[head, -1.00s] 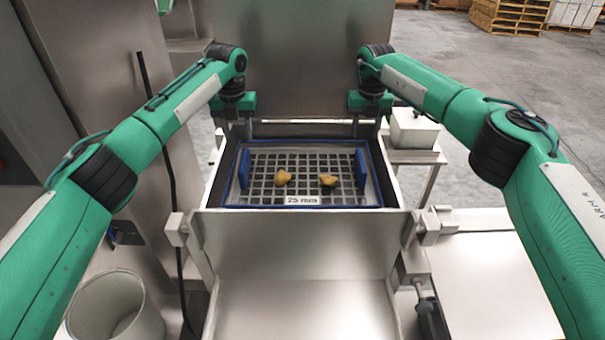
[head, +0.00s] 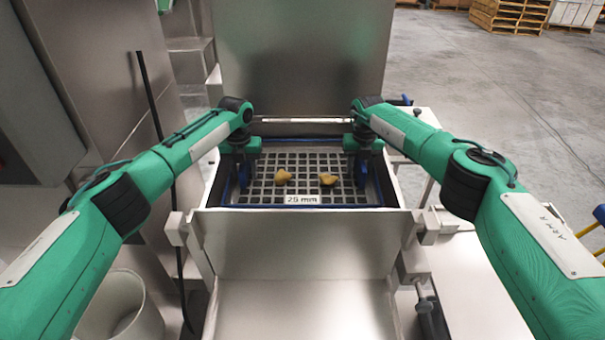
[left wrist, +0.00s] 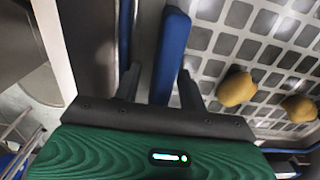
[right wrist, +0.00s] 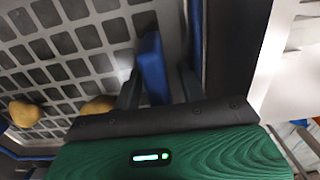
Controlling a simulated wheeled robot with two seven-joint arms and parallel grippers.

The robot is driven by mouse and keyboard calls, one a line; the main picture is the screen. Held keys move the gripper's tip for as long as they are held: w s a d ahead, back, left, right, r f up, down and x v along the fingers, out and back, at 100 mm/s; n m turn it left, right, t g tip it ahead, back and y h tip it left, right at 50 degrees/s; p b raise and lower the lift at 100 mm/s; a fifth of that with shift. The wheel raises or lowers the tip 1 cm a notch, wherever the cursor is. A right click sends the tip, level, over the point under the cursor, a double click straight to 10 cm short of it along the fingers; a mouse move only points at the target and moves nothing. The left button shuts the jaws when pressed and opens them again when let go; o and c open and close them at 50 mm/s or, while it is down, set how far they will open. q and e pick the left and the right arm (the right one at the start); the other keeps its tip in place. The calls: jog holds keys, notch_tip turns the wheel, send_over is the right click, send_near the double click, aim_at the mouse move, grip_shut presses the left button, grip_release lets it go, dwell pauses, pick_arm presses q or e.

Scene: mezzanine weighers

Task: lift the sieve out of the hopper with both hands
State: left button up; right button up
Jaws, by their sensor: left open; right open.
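The sieve (head: 310,170) is a grey grid with a blue rim and a "25 mm" label, lying inside the steel hopper (head: 300,243). Two yellowish lumps, one at left (head: 283,176) and one at right (head: 328,179), rest on its grid. My left gripper (head: 240,180) is open at the sieve's left side. In the left wrist view its fingers stand either side of the blue left handle (left wrist: 170,55). My right gripper (head: 363,180) is open at the right side. In the right wrist view its fingers stand either side of the blue right handle (right wrist: 152,70). Finger contact cannot be told.
A tall steel panel (head: 303,60) stands behind the hopper. A pale bin (head: 110,305) is on the floor at front left. A steel table surface (head: 480,300) lies to the right. Pallets (head: 508,14) are far off at the back right.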

pick_arm(q)
grip_shut()
pick_arm(e)
grip_shut()
pick_arm(q)
jog(key=shift+r, duration=0.15)
pick_arm(e)
jog(key=shift+r, duration=0.1)
dwell(0.9)
